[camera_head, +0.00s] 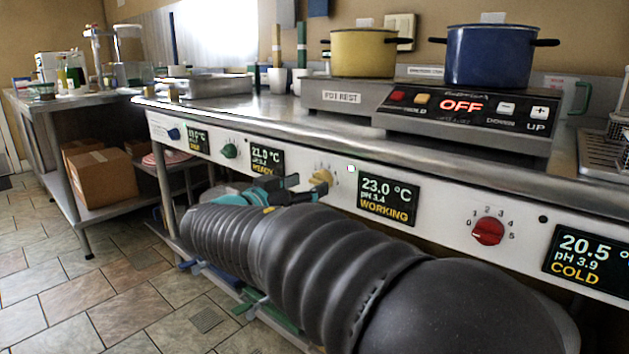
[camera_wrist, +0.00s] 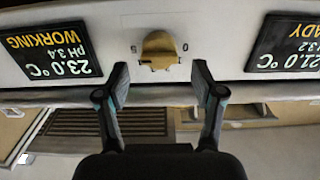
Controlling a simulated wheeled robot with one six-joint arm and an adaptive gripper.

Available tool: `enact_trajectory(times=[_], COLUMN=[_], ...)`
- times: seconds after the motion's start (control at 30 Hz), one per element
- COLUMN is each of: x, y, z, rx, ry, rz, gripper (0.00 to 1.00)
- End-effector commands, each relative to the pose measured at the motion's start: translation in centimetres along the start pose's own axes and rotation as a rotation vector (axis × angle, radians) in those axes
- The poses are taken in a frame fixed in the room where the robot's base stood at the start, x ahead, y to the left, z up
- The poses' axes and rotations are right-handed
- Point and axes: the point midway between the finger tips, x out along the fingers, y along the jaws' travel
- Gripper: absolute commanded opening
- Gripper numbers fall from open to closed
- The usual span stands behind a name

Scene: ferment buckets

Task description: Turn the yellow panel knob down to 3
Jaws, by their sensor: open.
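The yellow panel knob (camera_head: 322,177) is on the front panel, left of the display reading 23.0 °C, pH 3.4, WORKING (camera_head: 388,199). My gripper (camera_head: 292,188) reaches toward the panel just left of the knob in the head view. In the wrist view my gripper (camera_wrist: 165,85) is open, with one finger to each side below the knob. The fingers look apart from the knob, with nothing between them.
A red knob (camera_head: 488,231) and a green knob (camera_head: 229,151) sit along the same panel. The metal counter (camera_head: 270,105) overhangs above, carrying a yellow pot (camera_head: 362,54) and a blue pot (camera_head: 487,57). A shelf with bars (camera_wrist: 170,125) shows under the panel.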

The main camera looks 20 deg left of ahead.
Motion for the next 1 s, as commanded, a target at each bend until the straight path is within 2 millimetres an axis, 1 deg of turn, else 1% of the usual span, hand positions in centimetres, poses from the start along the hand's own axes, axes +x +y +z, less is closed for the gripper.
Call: enact_trajectory(times=[0.03,0.1,0.23,0.37,0.6,0.63,0.67,0.7,0.77,0.8,0.83,0.87,0.9,1.0], x=[0.8,1.7,2.7,3.2,3.2,3.2,3.2,3.2,3.2,3.2,3.2,3.2,3.0,3.1], y=[0.1,0.0,0.0,0.0,0.0,0.0,0.0,0.0,0.0,0.0,0.0,0.0,-0.3,-0.1], z=[0.0,0.0,0.0,0.0,0.0,0.0,0.0,0.0,0.0,0.0,0.0,0.0,0.0,0.0], rx=[0.0,0.0,0.0,0.0,0.0,0.0,0.0,0.0,0.0,0.0,0.0,0.0,0.0,-0.002], ry=[0.0,-0.001,-0.001,-0.001,-0.001,-0.001,-0.001,-0.001,-0.001,-0.001,-0.001,-0.001,-0.001,0.0], rz=[0.003,0.002,0.002,0.0,0.0,0.0,0.0,0.0,0.0,0.0,0.0,0.0,-0.001,-0.002], gripper=[0.68,0.68,0.68,0.68,0.68,0.63,0.55,0.45,0.3,0.2,0.13,0.09,0.09,0.09])
